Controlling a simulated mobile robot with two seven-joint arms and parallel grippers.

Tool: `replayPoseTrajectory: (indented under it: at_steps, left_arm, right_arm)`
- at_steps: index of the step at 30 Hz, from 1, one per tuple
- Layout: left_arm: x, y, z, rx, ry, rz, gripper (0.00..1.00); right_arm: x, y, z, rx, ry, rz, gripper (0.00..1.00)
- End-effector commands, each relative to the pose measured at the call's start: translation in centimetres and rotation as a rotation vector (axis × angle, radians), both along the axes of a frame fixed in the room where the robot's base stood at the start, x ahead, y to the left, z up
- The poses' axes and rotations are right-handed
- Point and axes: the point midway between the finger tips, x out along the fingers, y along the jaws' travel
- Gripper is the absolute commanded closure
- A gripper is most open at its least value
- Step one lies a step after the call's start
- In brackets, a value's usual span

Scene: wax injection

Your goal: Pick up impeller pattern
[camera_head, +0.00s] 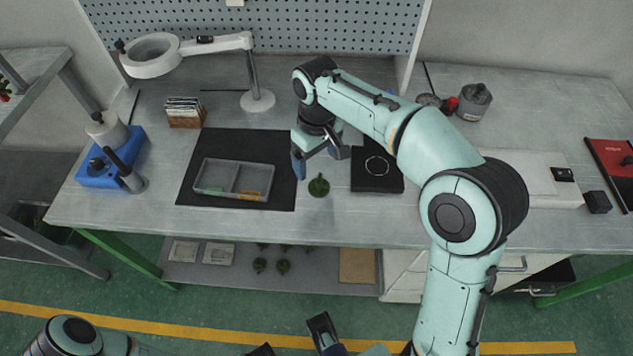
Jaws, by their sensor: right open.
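The impeller pattern (319,187) is a small dark green piece with a short stub on top. It sits on the grey bench between two black mats. My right gripper (320,160) is open and points down just behind and above it, with its fingers apart and nothing between them. The pattern looks clear of the fingers. My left gripper (292,340) shows only in part at the bottom edge, its dark fingertips apart with floor between them.
A grey divided tray (234,161) lies on the left black mat (287,155). A smaller black mat (377,184) with a ring is at right. A magnifier lamp (257,100) stands behind. Several green pieces (283,267) sit on the lower shelf. The bench front is clear.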

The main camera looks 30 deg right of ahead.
Motion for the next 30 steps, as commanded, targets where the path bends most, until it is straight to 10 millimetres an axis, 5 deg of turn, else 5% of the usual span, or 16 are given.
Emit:
replayPoseTrajectory:
  at_steps: [3,21,30]
  left_arm:
    - [0.2,0.0,-0.6,0.001,-0.007,0.001,0.57]
    - [1.0,0.0,-2.0,0.004,-0.032,0.006,0.57]
    - [1.0,0.0,-2.0,0.005,-0.034,0.007,0.57]
  right_arm:
    - [-0.1,0.0,-2.5,-0.001,0.004,-0.001,0.11]
    - [-0.2,-0.5,-9.0,0.000,0.003,-0.001,0.11]
    - [-0.2,-0.5,-9.3,0.001,0.000,-0.001,0.14]
